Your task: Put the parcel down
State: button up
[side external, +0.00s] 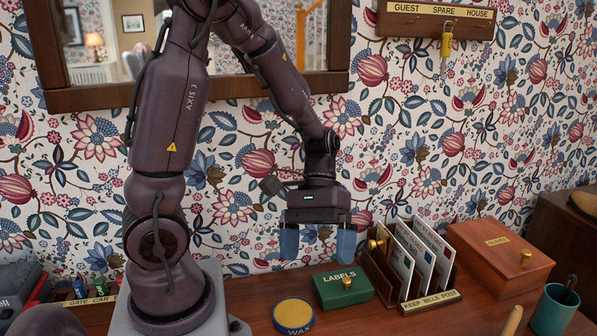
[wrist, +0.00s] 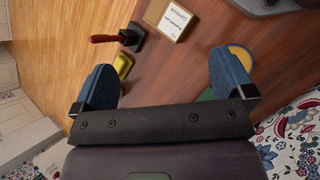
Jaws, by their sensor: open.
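My gripper (side external: 318,241) hangs above the wooden tabletop in the side view, its two blue fingers spread apart with nothing between them. The wrist view also shows the open gripper (wrist: 166,85) over bare wood. No thing is clearly marked as the parcel. A small tan box with a printed white top (wrist: 175,20) lies on the table at the top of the wrist view; I cannot tell whether it is the parcel. It is beyond the fingertips and apart from them. I do not make it out in the side view.
A green labels box (side external: 343,287), a wax tin (side external: 293,315) and a letter rack (side external: 405,270) stand below and right of my gripper. A brown wooden box (side external: 498,258) and a teal cup (side external: 553,312) are further right. A red-handled tool (wrist: 112,39) and yellow object (wrist: 123,64) show too.

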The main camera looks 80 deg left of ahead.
jog(key=s+r+m+t+y, duration=0.3)
jog(key=r+m+t+y, duration=0.4)
jog(key=r, duration=0.7)
jog(key=shift+d+t, duration=0.4)
jog(key=shift+t, duration=0.3)
